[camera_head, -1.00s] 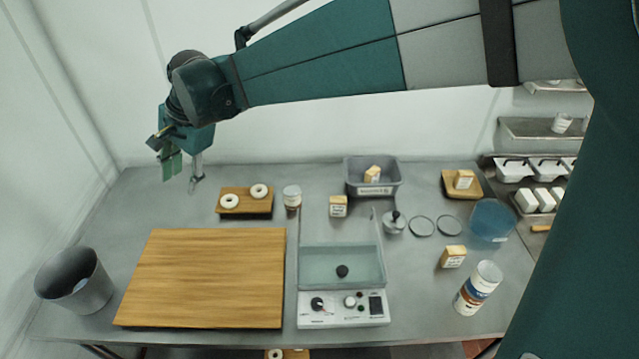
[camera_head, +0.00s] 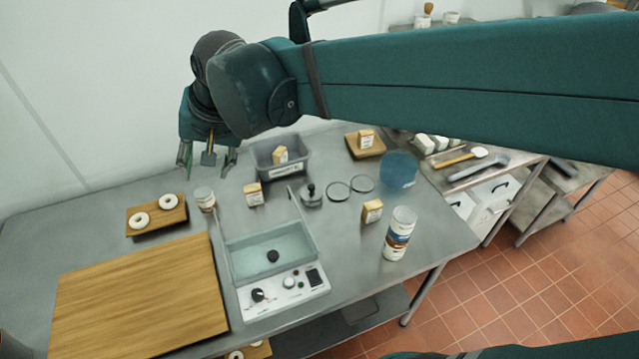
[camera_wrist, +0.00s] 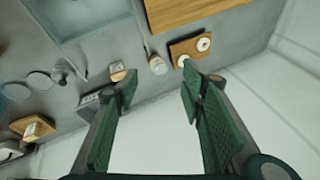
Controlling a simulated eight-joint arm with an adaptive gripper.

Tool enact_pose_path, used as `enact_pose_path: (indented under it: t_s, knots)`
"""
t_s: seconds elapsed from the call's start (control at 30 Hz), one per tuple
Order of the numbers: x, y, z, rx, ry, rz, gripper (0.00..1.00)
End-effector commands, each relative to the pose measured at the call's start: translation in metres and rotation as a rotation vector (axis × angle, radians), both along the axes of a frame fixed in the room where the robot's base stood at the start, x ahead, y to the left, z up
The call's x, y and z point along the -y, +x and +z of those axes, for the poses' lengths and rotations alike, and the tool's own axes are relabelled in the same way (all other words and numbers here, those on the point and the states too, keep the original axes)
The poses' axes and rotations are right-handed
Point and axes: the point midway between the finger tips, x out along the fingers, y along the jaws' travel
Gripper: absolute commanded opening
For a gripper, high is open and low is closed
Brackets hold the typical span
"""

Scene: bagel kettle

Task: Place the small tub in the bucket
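The small tub (camera_head: 205,200), a white jar with a brown band, stands upright on the table beside the bagel board. In the wrist view the small tub (camera_wrist: 157,66) appears beyond the fingertips, between their lines. My gripper (camera_head: 208,162) is open and empty, above the back of the table near the tub, not touching it. Both fingers of my gripper (camera_wrist: 159,88) are spread in the wrist view. A grey bucket (camera_head: 10,345) shows only as a sliver at the bottom left corner. A blue round container (camera_head: 399,170) stands at the right.
A wooden board with two bagels (camera_head: 156,215) lies left of the tub. A grey bin (camera_head: 283,170) and a small labelled block (camera_head: 253,194) are to its right. The kettle unit (camera_head: 272,265), a large cutting board (camera_head: 140,300) and a larger tub (camera_head: 399,233) stand nearer the front.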

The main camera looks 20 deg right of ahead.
Motion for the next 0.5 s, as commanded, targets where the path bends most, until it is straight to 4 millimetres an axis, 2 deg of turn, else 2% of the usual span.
enact_pose_path:
  t_s: [0.03, 0.1, 0.5]
  knots:
    - [0.016, -0.006, -0.001, 0.017, -0.012, 0.003, 0.4]
    - [0.034, -0.014, -0.001, 0.039, -0.031, 0.014, 0.4]
    - [0.131, -0.064, -0.016, 0.159, -0.162, 0.078, 0.4]
